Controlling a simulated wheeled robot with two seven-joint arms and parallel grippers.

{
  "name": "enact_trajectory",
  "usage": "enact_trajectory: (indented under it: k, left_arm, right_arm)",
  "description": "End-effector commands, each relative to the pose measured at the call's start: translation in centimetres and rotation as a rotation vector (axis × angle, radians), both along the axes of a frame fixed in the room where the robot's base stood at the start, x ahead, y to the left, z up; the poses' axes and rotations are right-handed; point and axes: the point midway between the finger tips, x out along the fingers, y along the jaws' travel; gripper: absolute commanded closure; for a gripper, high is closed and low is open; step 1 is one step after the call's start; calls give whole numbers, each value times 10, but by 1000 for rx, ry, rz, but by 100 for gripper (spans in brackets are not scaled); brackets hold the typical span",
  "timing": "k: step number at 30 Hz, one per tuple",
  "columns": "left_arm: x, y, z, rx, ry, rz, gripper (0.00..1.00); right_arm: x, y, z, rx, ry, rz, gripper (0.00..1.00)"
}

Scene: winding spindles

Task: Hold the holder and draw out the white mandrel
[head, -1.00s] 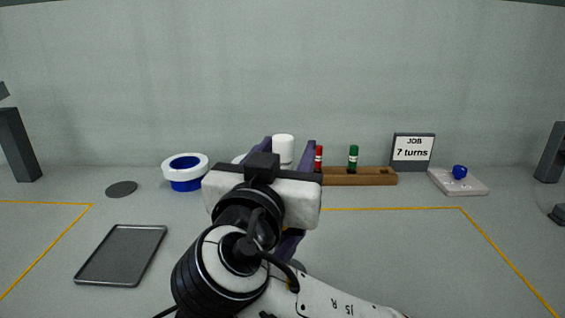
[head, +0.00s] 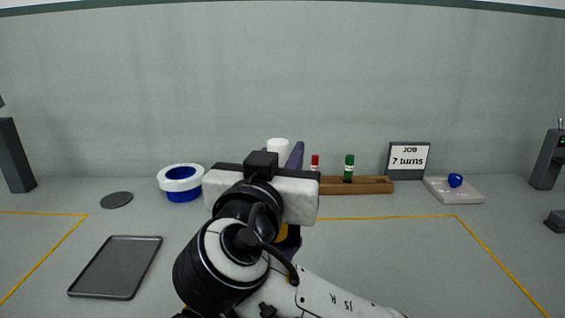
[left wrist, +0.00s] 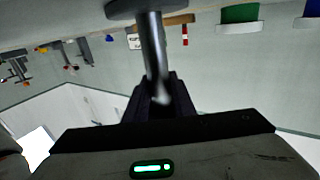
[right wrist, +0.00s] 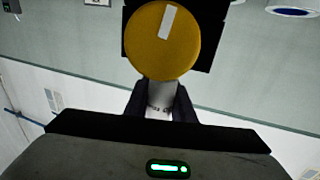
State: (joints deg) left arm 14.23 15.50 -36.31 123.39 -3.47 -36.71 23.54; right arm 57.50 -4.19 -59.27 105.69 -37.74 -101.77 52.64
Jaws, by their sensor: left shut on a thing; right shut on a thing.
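In the right wrist view my right gripper (right wrist: 160,104) is shut on the pale shaft of the white mandrel (right wrist: 157,90). A round yellow end with a white stripe (right wrist: 165,38) shows beyond the fingers. In the head view the mandrel's white top (head: 278,145) rises behind my right gripper (head: 262,175), and a little yellow shows below. In the left wrist view my left gripper (left wrist: 156,98) is shut on the grey metal stem of the holder (left wrist: 152,50), which has a wide round end. My left gripper is hidden in the head view. Whether mandrel and holder touch is hidden.
A dark tray (head: 115,267) and grey disc (head: 117,200) lie left. A white-and-blue ring (head: 181,182) stands behind. A wooden rack (head: 355,186) holds red and green pieces. A sign (head: 408,160) reads 7 turns; a blue knob (head: 455,180) sits on a pale base.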

Motion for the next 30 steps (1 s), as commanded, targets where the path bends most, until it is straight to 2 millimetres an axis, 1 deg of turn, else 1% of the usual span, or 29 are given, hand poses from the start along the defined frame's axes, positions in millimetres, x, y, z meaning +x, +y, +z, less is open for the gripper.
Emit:
enact_trajectory:
  k: [1, 9, 12, 17, 24, 25, 28, 30]
  left_arm:
    - [0, -1, -10, 10, 22, 0, 100]
    - [0, -1, -10, 10, 22, 0, 100]
    - [0, -1, -10, 10, 22, 0, 100]
    - [0, -1, -10, 10, 22, 0, 100]
    - [0, -1, -10, 10, 22, 0, 100]
    - [0, -1, -10, 10, 21, 0, 74]
    - [0, 0, -10, 8, 19, 1, 57]
    - [0, 0, -9, 8, 19, 1, 55]
  right_arm:
    - [-1, 1, 9, 4, -4, 2, 100]
    - [-1, 1, 64, 4, -4, 3, 100]
    - [-1, 1, 78, 3, -3, 2, 100]
    - [0, 0, 89, 1, -1, 1, 100]
    - [0, 0, 90, 0, -1, 1, 100]
    - [0, 0, 90, 0, -1, 1, 100]
    - [0, 0, 90, 0, -1, 1, 100]
    - [0, 0, 90, 0, -1, 1, 100]
